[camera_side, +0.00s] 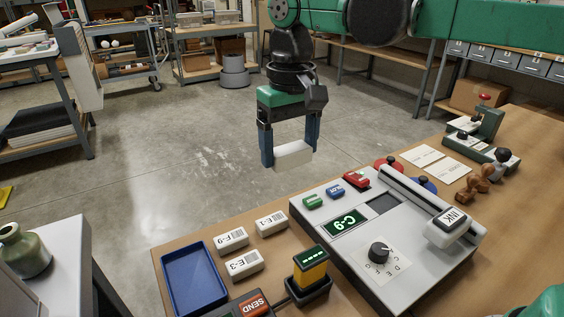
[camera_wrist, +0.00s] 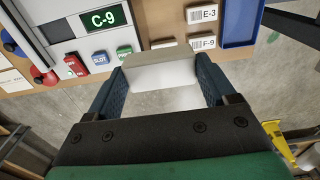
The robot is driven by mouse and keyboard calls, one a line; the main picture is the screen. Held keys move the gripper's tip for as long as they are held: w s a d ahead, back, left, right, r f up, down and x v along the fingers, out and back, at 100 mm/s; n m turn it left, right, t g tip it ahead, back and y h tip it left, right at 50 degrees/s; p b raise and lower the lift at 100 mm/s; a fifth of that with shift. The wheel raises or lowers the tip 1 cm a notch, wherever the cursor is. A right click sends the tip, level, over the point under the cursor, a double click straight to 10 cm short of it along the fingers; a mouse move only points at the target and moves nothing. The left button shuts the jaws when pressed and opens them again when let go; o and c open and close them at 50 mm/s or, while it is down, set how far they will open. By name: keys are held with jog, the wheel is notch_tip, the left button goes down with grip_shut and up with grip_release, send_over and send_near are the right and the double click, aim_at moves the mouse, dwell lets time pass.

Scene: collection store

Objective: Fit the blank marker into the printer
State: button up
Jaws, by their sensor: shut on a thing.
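My gripper (camera_side: 290,150) is shut on a plain white block, the blank marker (camera_side: 293,155), held in the air just beyond the bench's far edge. In the wrist view the blank marker (camera_wrist: 160,70) sits between the two blue fingers, with no print on the faces that show. The printer (camera_side: 330,244) is a grey-white box on the bench, to the right of and below my gripper. Its display (camera_side: 344,222) reads C-9. A dark recess (camera_side: 383,204) lies in its top, beside a long rail with an INK block (camera_side: 453,220). A black dial (camera_side: 379,252) is on the top.
Labelled markers (camera_side: 232,239) and a blue tray (camera_side: 193,280) lie left of the printer. Small coloured buttons (camera_side: 335,191) line the printer's far edge. Stamps (camera_side: 476,185) and cards lie to the right.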

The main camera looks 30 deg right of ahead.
jog(key=shift+w+d+r, duration=0.1)
jog(key=shift+d+r, duration=0.05)
jog(key=shift+d, duration=0.25)
jog(key=d+f, duration=0.5)
jog(key=d, duration=0.7)
send_over(384, 205)
notch_tip(384, 205, down, 5)
jog(key=shift+d+r, duration=0.1)
jog(key=shift+w+f, duration=0.1)
jog(key=shift+f, duration=2.5)
jog(key=shift+f, duration=0.55)
jog(key=o, duration=1.1)
jog(key=shift+r, duration=2.8)
